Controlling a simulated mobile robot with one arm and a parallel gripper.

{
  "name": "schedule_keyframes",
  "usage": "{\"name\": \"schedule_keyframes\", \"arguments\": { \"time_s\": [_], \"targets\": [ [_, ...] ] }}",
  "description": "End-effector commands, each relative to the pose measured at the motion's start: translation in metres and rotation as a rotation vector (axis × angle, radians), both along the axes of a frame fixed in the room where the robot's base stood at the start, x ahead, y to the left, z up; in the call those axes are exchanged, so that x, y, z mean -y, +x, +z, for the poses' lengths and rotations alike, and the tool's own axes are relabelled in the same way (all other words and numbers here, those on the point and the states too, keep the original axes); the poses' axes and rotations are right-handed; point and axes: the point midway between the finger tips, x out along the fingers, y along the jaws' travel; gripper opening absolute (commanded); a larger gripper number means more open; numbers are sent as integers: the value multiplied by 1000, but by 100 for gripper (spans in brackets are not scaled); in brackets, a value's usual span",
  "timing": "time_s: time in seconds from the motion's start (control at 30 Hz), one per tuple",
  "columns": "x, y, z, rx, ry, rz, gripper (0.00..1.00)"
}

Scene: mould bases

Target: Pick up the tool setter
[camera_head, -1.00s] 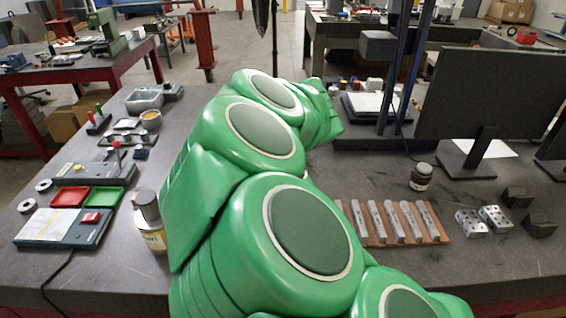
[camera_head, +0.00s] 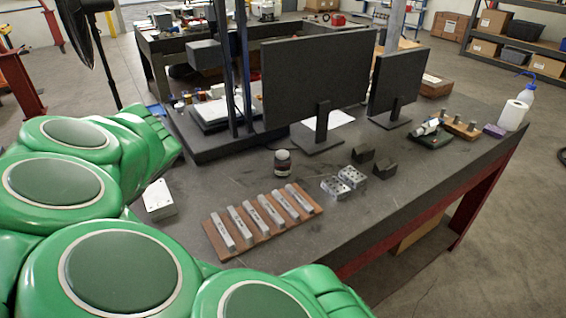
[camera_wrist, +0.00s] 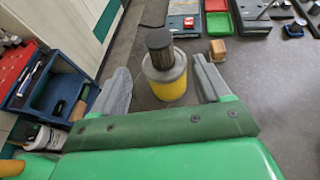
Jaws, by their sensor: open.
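The tool setter, as I take it, is an upright cylinder (camera_wrist: 168,82) with a yellow lower body, a grey upper part and a dark round top. In the wrist view it stands on the dark bench, ahead of my gripper (camera_wrist: 161,66). My gripper is open, with one grey finger to the left of the cylinder and one to the right. Gaps show on both sides, and nothing is held. How deep the cylinder sits between the fingers is hard to tell. In the head view my green arm fills the lower left, and neither cylinder nor gripper shows.
A small brown block (camera_wrist: 217,50) stands just beyond the right finger. A blue cart (camera_wrist: 62,85) stands left, off the bench. The head view shows a wooden rack of metal bars (camera_head: 216,246), a dark jar (camera_head: 282,163) and monitors (camera_head: 318,80).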

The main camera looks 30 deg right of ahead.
Motion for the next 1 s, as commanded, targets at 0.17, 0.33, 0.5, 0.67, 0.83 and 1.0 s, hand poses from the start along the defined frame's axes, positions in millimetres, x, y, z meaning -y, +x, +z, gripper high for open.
{"name": "schedule_keyframes", "arguments": {
  "time_s": [0.17,0.33,0.5,0.67,0.83,1.0],
  "targets": [
    [0,0,0,0,0,0,76],
    [0,0,0,0,0,0,91],
    [0,0,0,0,0,0,91],
    [0,0,12,3,2,-1,91],
    [0,1,48,6,2,0,91],
    [18,18,50,1,-1,-49,91]
  ]
}}
